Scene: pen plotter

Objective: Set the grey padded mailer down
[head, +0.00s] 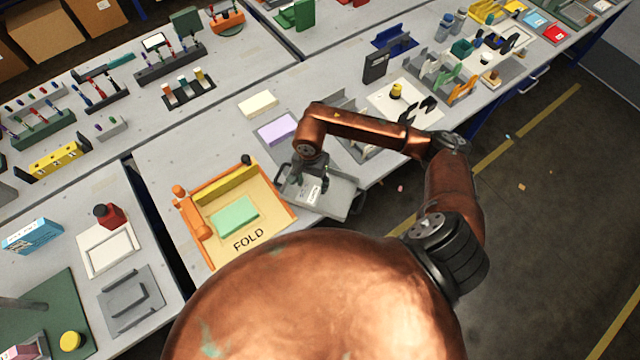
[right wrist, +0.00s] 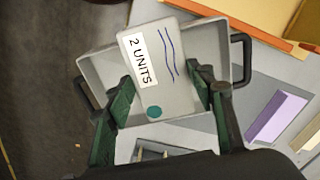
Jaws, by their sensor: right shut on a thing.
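The grey padded mailer (head: 313,194) has a white label reading "2 UNITS", blue pen lines and a teal dot, clearest in the right wrist view (right wrist: 168,86). My right gripper (head: 310,178) is shut on it, with a dark green finger on either side in the right wrist view (right wrist: 163,92). The mailer is over a grey tray (head: 338,208) with dark handles, which also shows in the right wrist view (right wrist: 97,68). I cannot tell whether the mailer touches the tray floor. My left gripper is not in view.
An orange-edged board marked "FOLD" (head: 273,229) with a mint green pad (head: 234,215) lies directly left of the tray. A lilac block (head: 277,129) and a cream block (head: 258,104) lie behind. The table's front edge is close to the tray.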

